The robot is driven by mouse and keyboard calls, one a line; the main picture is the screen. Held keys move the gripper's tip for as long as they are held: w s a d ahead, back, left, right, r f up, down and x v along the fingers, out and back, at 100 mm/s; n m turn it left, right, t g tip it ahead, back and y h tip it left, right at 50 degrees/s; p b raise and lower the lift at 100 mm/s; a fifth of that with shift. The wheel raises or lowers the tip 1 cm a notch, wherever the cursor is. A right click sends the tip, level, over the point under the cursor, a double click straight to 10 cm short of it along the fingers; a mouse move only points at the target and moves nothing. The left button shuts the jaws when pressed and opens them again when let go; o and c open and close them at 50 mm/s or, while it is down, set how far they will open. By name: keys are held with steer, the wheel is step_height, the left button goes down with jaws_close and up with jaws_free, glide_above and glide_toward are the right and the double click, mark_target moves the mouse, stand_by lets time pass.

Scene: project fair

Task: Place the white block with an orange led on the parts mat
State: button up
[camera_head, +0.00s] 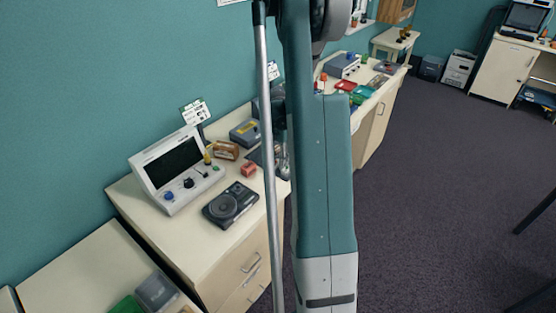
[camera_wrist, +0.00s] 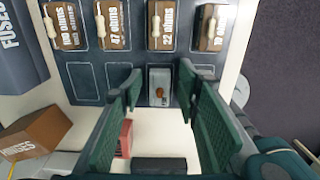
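The white block with an orange LED (camera_wrist: 159,92) looks pale grey with an orange-brown dome. It sits on the dark parts mat (camera_wrist: 117,76), at the edge nearest my gripper, in the wrist view. My gripper (camera_wrist: 160,90) is open, with one green finger on each side of the block and a visible gap on both sides. In the head view my arm hides the gripper and the block. A dark part of the mat (camera_head: 257,157) shows beside my arm there.
Several brown resistor blocks (camera_wrist: 112,25) stand in a row on the mat's far side. A red block (camera_wrist: 124,138) is partly behind my left finger. The console (camera_head: 172,165) stands on the cabinet.

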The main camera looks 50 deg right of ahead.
mark_target(277, 161)
steer(key=shift+r, duration=0.15)
step_height(277, 161, up, 12)
steer(key=shift+p, duration=0.3)
stand_by(0.7)
stand_by(0.6)
steer(key=a+r+m+t, duration=0.1)
steer(key=a+r+m, duration=0.3)
steer(key=a, duration=0.6)
steer(key=a+r+m+t+h, duration=0.1)
steer(key=a+r, duration=0.6)
steer(key=a, duration=0.3)
steer(key=a+r+m+t, duration=0.1)
steer(key=a+r+m, duration=0.3)
steer(key=a, duration=0.7)
steer(key=s+a+m+t, duration=0.1)
steer(key=s+a+m, duration=0.2)
steer(key=a, duration=0.5)
steer(key=s+a+r+m+t, duration=0.1)
steer(key=s+a+m, duration=0.2)
steer(key=s+a, duration=0.3)
steer(key=s+a+r+m+t+y, duration=0.1)
steer(key=s+a, duration=0.4)
steer(key=a, duration=0.5)
steer(key=shift+a+r+m+t, duration=0.25)
steer(key=shift+m+t, duration=0.35)
steer(key=shift+m, duration=0.4)
